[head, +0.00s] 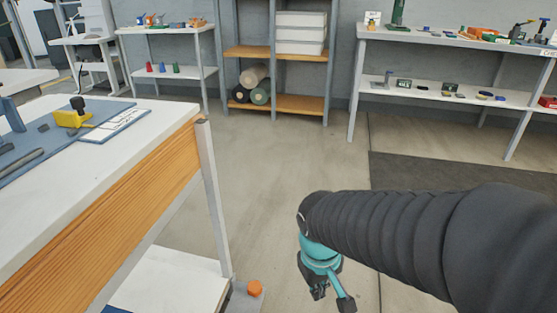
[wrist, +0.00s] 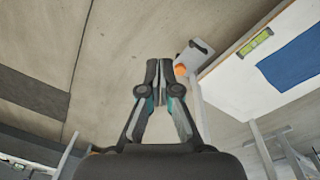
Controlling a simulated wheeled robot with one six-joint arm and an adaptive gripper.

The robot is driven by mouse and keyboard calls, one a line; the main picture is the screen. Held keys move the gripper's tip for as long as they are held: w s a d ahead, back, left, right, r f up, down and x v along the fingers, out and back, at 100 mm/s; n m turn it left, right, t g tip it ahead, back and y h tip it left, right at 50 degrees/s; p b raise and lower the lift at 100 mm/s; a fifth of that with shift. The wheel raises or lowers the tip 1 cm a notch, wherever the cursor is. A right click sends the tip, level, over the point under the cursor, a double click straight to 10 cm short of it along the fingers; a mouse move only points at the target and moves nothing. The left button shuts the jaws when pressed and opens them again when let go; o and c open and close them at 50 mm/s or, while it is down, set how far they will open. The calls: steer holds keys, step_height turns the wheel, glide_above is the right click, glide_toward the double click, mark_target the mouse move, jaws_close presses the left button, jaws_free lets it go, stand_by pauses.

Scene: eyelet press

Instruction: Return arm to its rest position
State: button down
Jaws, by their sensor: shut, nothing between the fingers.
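My gripper (head: 329,292) hangs at the end of my black-sleeved arm, low and right of centre in the head view, over the bare floor and to the right of the workbench. The wrist view shows its two fingers (wrist: 158,72) together with nothing held between them. In the head view the fingers are small and partly seen from above. No object touches the gripper.
The white-topped workbench (head: 150,125) with an orange-brown front panel stands at left, holding a yellow tool (head: 72,117). An orange knob (head: 254,288) is near its foot. Shelves (head: 275,50) line the back wall. A dark mat (head: 450,175) lies at right. The middle floor is clear.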

steer(key=s+d+r+m+t, duration=0.4)
steer(key=d+r, duration=0.3)
steer(key=r, duration=0.4)
steer(key=shift+s+d+r+t+y, duration=0.25)
steer(key=shift+s+d+t+y, duration=0.05)
steer(key=shift+s+d+t, duration=0.1)
